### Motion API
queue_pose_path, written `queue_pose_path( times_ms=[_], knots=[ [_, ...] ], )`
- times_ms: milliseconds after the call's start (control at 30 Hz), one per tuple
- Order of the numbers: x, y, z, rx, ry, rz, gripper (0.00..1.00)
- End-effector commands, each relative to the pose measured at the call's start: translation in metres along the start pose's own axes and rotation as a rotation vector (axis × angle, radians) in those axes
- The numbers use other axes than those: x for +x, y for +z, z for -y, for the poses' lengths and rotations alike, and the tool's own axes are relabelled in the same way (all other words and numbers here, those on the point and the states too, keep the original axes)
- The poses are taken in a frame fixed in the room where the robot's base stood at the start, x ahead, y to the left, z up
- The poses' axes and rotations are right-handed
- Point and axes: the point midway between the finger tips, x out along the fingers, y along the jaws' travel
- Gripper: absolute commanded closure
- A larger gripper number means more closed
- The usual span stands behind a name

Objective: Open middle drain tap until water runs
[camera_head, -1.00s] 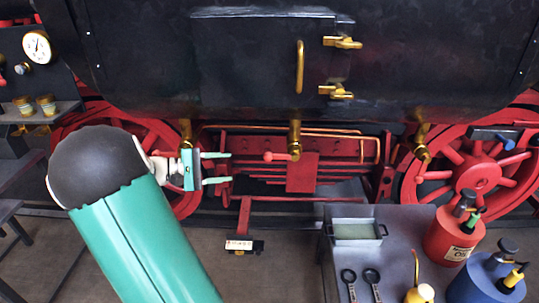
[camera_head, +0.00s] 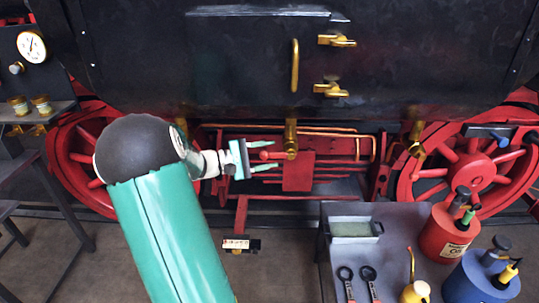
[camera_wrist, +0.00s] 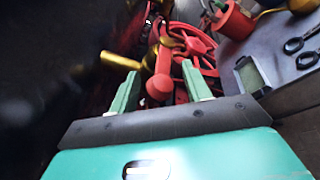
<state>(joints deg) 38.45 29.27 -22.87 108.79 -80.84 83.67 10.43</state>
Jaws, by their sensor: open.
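The middle drain tap (camera_head: 291,138) is a brass fitting hanging under the black tank, with a red-knobbed lever (camera_head: 268,155) pointing left. My gripper (camera_head: 279,155) is open, and its two green fingers reach to the right, one above and one below the red lever in the head view. In the wrist view the red knob (camera_wrist: 160,87) lies between the two fingertips, with the red lever and brass tap body behind it. I cannot tell whether either finger touches the lever. No water shows under the tap.
The black tank (camera_head: 240,65) hangs overhead. Red wheels (camera_head: 470,175) stand to either side, with another brass tap (camera_head: 416,140) at the right. A grey bench (camera_head: 400,225) at lower right holds a tray (camera_head: 378,229), spanners and oil cans (camera_head: 447,232).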

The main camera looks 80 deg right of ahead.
Motion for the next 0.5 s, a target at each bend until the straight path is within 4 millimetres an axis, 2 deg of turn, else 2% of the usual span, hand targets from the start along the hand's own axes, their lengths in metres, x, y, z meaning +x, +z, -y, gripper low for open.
queue_pose_path(
  times_ms=[133, 367, 500],
  knots=[
    [0.0091, 0.0002, 0.0003, 0.000, -0.001, 0.000, 0.52],
    [0.0097, 0.0001, 0.0002, 0.000, 0.000, -0.001, 0.52],
    [0.0096, 0.0001, 0.0001, 0.000, 0.000, -0.001, 0.75]
  ],
)
